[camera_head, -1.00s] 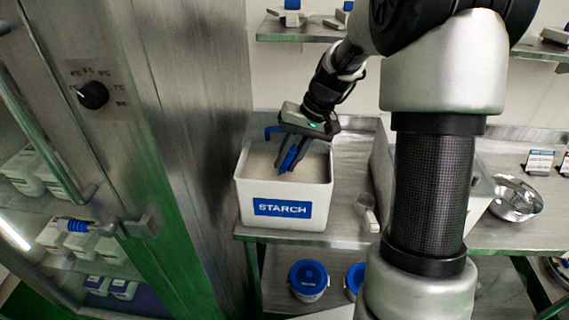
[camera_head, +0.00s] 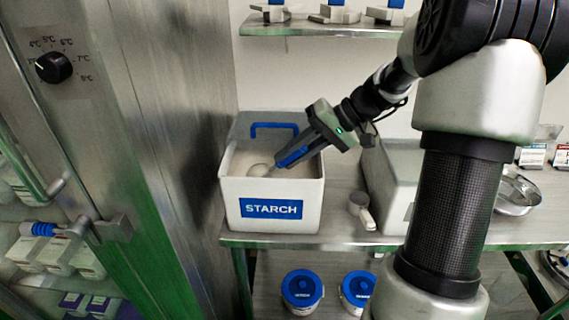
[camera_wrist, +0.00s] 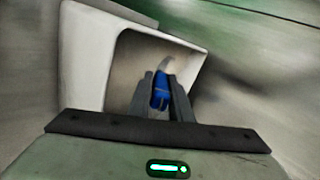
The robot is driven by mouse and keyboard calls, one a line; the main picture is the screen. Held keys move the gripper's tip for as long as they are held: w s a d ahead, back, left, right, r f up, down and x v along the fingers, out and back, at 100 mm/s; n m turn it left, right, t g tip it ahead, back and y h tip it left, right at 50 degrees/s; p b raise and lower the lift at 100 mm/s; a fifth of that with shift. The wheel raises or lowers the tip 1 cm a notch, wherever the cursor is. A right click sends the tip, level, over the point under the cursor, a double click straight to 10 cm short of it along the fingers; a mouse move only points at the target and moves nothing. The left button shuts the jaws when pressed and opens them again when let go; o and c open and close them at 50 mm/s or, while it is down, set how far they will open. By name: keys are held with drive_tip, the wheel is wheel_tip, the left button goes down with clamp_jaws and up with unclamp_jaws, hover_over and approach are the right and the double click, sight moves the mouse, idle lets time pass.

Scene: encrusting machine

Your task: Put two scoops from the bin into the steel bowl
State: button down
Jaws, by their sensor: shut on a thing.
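A white bin (camera_head: 270,223) labelled STARCH stands on the steel table and holds pale powder (camera_head: 244,160). My gripper (camera_head: 287,163) reaches into the bin from the right, tilted. It is shut on the blue handle of a scoop (camera_head: 260,170), whose pale head is low in the bin at the powder. How full the scoop is cannot be told. In the wrist view the blue handle of the scoop (camera_wrist: 160,92) lies between the fingers, inside the bin walls (camera_wrist: 88,55). The steel bowl (camera_head: 517,192) sits far right on the table, partly hidden behind my arm.
A second scoop (camera_head: 362,210) lies on the table right of the bin. Another white bin (camera_head: 394,175) stands behind it, partly behind my arm. A steel cabinet with a dial (camera_head: 54,67) closes off the left. A shelf (camera_head: 320,31) hangs above; lidded tubs (camera_head: 302,290) stand below.

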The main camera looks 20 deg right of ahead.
drive_tip(key=shift+s+d+r+t+y+b, duration=0.15)
drive_tip(key=shift+d+y+b, duration=0.2)
drive_tip(key=shift+d+y, duration=0.15)
drive_tip(key=shift+s+d+r+t+y+b, duration=0.15)
drive_tip(key=shift+d+y+b, duration=0.15)
drive_tip(key=shift+d+y, duration=0.2)
drive_tip(key=shift+a+r+p, duration=0.1)
drive_tip(key=shift+r+p, duration=0.5)
drive_tip(key=shift+r, duration=0.2)
drive_tip(key=shift+y, duration=0.7)
drive_tip(key=shift+s+d+r+p, duration=0.1)
drive_tip(key=shift+d+r+p, duration=0.15)
drive_tip(key=shift+r+p, duration=0.85)
drive_tip(key=shift+s+d+r+p, duration=0.1)
drive_tip(key=shift+d+r+p, duration=0.25)
drive_tip(key=shift+r, duration=1.35)
drive_tip(key=shift+d+r+p, duration=0.15)
drive_tip(key=shift+r+p, duration=0.65)
drive_tip(key=shift+r, duration=0.6)
drive_tip(key=shift+s, duration=0.15)
